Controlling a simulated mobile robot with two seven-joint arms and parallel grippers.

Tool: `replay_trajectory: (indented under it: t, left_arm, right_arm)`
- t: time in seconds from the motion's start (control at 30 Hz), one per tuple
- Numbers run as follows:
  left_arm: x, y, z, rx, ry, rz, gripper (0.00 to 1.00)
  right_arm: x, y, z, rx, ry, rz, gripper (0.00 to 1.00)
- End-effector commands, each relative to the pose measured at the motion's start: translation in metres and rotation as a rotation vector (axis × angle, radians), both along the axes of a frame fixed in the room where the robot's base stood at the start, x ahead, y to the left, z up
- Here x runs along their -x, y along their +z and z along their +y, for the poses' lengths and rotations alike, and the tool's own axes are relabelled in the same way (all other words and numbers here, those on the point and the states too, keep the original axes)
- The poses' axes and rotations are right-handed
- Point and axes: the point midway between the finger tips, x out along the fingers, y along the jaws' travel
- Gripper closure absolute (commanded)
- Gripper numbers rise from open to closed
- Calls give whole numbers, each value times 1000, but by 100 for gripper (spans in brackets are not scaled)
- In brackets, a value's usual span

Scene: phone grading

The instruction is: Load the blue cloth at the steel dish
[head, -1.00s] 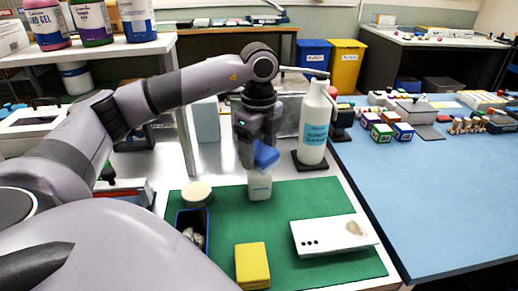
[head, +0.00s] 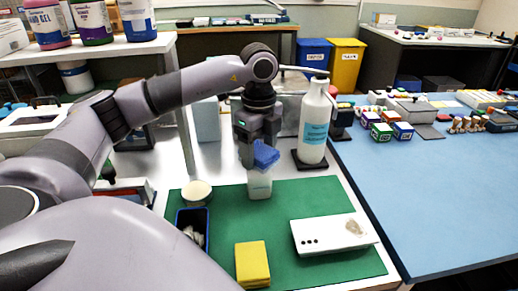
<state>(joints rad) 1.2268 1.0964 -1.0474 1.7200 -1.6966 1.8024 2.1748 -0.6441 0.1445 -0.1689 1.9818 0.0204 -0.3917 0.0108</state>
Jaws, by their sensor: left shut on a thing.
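My left gripper (head: 260,146) points down, shut on the blue cloth (head: 265,155), a crumpled piece below its fingers. The cloth is right over the top of a small white bottle (head: 260,186) standing at the back of the green mat (head: 300,199). Cloth and gripper cover the bottle's top, so I cannot see a steel dish there or tell whether the cloth touches it. My right gripper is not in view.
A tall white bottle (head: 314,125) stands on a dark base close right of the gripper.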

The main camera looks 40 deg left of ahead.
Motion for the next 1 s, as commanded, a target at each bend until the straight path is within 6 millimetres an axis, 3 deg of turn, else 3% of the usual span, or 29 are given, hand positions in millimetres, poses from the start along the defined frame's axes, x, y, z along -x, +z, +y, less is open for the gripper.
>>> replay_trajectory:
  t: [0.43, 0.63, 1.0]
  left_arm:
    - [1, -1, -1, -1, -1, 6, 59]
    - [1, 18, -1, 0, -1, 5, 59]
    - [0, 48, 0, 0, -1, 3, 59]
  right_arm:
    - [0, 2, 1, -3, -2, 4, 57]
    - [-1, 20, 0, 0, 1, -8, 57]
    - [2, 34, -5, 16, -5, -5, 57]
